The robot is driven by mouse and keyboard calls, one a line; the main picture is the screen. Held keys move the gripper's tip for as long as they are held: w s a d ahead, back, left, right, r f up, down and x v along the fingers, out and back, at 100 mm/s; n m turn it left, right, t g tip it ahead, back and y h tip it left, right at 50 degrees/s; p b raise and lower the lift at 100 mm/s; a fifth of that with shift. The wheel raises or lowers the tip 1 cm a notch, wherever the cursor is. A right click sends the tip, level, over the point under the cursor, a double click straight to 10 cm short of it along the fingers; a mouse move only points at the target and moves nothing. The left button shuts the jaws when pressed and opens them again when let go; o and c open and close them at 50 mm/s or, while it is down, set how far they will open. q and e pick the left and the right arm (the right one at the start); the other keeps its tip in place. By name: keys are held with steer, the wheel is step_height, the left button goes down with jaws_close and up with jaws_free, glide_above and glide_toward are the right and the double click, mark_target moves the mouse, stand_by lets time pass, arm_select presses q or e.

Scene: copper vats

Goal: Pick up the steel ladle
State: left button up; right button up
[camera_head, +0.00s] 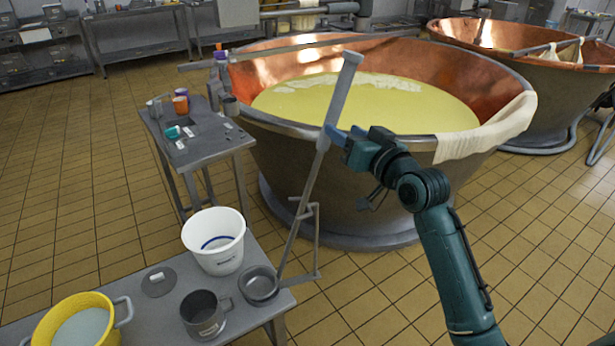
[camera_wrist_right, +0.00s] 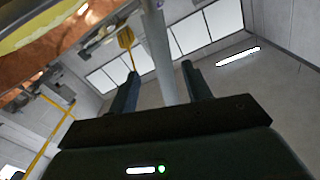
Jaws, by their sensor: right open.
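The steel ladle stands tilted, its long handle (camera_head: 309,190) rising from the round bowl (camera_head: 260,284) at the front table's right edge up past the vat rim. My right gripper (camera_head: 338,138) is open at the upper part of the handle. In the right wrist view, the handle (camera_wrist_right: 160,45) runs between the two fingers of the gripper (camera_wrist_right: 160,78), with gaps visible on both sides. The fingers partly cover the handle in the head view. My left gripper is in neither view.
A thin bracket (camera_head: 317,240) stands beside the handle. A copper vat (camera_head: 330,180) of yellow liquid is close behind. Floor lies open at right.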

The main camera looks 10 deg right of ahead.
steer(key=x, duration=0.5)
steer(key=shift+w+a+f+p, duration=0.1)
steer(key=shift+w+a+p, duration=0.15)
steer(key=shift+a+p, duration=0.15)
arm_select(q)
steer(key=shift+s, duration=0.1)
arm_select(e)
steer(key=shift+c, duration=0.6)
steer(key=shift+c, duration=0.7)
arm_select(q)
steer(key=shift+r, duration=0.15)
arm_select(e)
jaws_close()
